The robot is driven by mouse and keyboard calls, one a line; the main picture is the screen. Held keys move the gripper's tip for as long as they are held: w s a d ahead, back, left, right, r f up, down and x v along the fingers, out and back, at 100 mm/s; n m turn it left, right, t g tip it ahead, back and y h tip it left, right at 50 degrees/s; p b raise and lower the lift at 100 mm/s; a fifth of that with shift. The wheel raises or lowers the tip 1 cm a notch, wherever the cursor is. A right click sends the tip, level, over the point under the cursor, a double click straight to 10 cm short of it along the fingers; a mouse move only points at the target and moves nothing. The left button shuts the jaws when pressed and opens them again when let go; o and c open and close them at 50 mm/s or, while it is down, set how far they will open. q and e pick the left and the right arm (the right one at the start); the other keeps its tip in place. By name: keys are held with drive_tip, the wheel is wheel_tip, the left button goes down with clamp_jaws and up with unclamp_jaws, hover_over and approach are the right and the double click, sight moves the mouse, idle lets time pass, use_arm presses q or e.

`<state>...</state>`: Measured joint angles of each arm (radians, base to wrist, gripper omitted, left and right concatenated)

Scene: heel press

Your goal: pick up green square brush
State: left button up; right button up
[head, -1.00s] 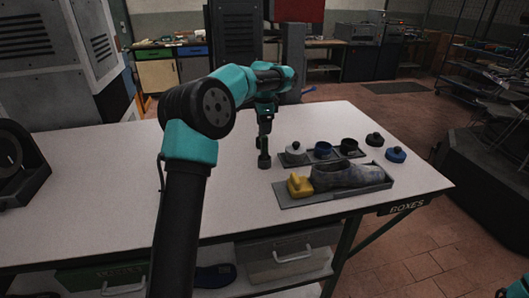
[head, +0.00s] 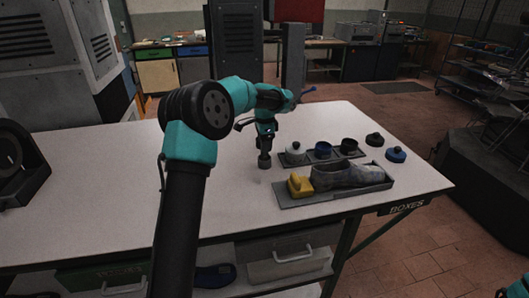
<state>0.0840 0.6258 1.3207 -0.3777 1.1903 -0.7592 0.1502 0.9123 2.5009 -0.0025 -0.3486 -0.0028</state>
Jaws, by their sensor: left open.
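I cannot make out a green square brush in the head view. My left gripper (head: 264,162) points down just above the white table (head: 225,190), left of a row of small round pots. It is open, and nothing shows between its fingers. My right gripper is out of view; only a bit of teal shows at the lower right corner.
A grey tray (head: 290,201) holds a grey shoe (head: 350,175) and a yellow block (head: 300,186). Round lids (head: 396,155) lie to the right. The table's left middle is clear.

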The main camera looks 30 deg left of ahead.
use_arm(q)
drive_tip(key=shift+f, duration=0.2)
drive_tip(key=shift+c, duration=0.4)
drive_tip(key=c, duration=0.9)
